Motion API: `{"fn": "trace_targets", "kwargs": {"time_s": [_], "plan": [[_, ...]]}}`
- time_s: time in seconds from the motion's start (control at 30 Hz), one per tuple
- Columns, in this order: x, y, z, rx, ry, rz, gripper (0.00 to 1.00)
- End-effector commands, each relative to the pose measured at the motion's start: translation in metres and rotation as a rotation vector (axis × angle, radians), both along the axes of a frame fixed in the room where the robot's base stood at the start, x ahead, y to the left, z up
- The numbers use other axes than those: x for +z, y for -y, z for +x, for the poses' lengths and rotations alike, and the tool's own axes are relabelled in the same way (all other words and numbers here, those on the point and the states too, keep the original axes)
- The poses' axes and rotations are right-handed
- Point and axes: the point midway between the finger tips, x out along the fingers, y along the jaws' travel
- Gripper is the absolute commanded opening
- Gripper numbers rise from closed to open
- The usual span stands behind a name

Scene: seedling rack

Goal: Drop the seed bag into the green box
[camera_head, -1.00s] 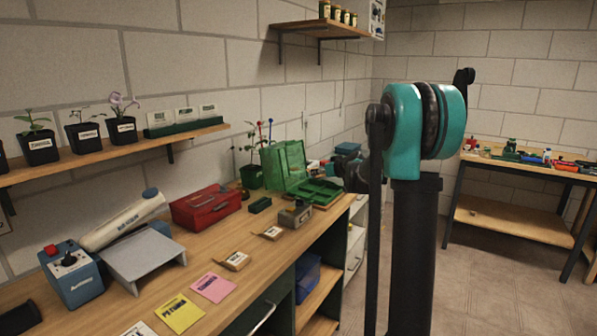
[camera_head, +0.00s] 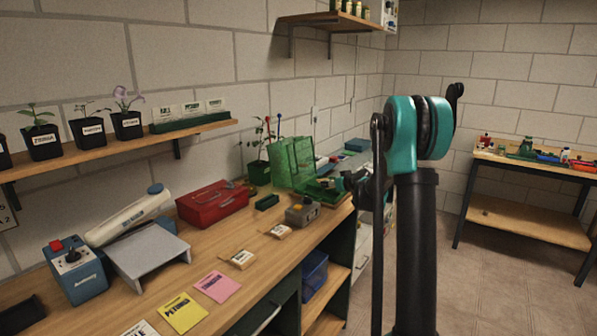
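Two small tan seed bags with white labels lie flat on the wooden workbench, a nearer seed bag (camera_head: 242,259) and a farther seed bag (camera_head: 280,231). The green box stands farther back on the bench with its lid (camera_head: 292,162) raised and its compartmented tray (camera_head: 322,190) open. My teal and black arm rises at right of centre. Its dark end, seemingly my gripper (camera_head: 354,184), shows beside the right end of the green box, partly hidden by my arm. Its fingers cannot be made out, nor whether it holds anything.
A red toolbox (camera_head: 212,203), a grey device (camera_head: 302,211) and a small dark green block (camera_head: 267,202) stand near the box. A grey stand (camera_head: 148,254), blue control box (camera_head: 76,272), yellow card (camera_head: 183,313) and pink card (camera_head: 217,287) lie nearer. Potted seedlings line the wall shelf.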

Motion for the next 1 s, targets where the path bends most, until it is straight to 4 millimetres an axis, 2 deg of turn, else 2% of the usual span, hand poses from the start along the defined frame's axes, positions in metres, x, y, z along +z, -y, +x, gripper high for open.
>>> {"fn": "trace_targets", "kwargs": {"time_s": [0.3, 0.33, 0.53, 0.87, 1.0], "plan": [[-0.003, 0.0, 0.0, 0.0, 0.0, 0.0, 0.21], [-0.003, 0.0, 0.0, 0.0, 0.0, 0.0, 0.54], [-0.003, 0.0, 0.0, 0.0, 0.0, 0.0, 0.77], [-0.002, 0.001, -0.002, 0.0, 0.0, 0.0, 0.77], [0.003, 0.006, -0.012, -0.001, 0.0, 0.001, 0.77]]}}
